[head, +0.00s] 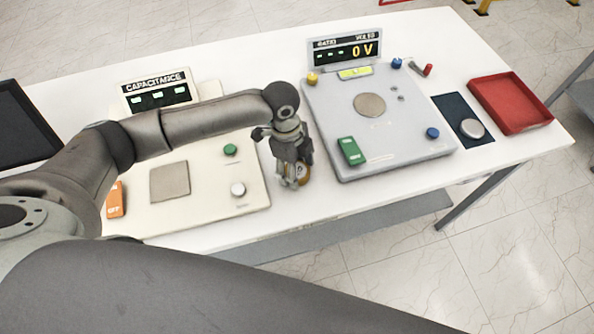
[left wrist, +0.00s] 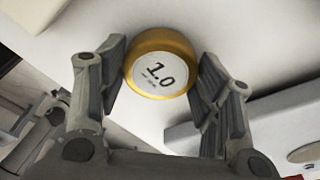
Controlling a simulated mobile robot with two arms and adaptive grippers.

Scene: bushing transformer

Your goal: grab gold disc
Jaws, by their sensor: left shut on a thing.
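The gold disc (left wrist: 161,63) has a gold rim and a white face marked 1.0. In the left wrist view it sits between the two fingers of my left gripper (left wrist: 158,88), which are shut on its sides. In the head view my left gripper (head: 294,181) points down at the white table between the two panels. There only a bit of the gold disc (head: 304,181) shows beside the fingers. I cannot tell whether the disc touches the table. My right gripper is in neither view.
The cream capacitance panel (head: 205,205) lies left of the gripper, and the grey volts panel (head: 400,150) lies close on its right. A silver disc (head: 472,128) on a dark mat and a red tray (head: 510,103) are at the far right. The table's front edge is near.

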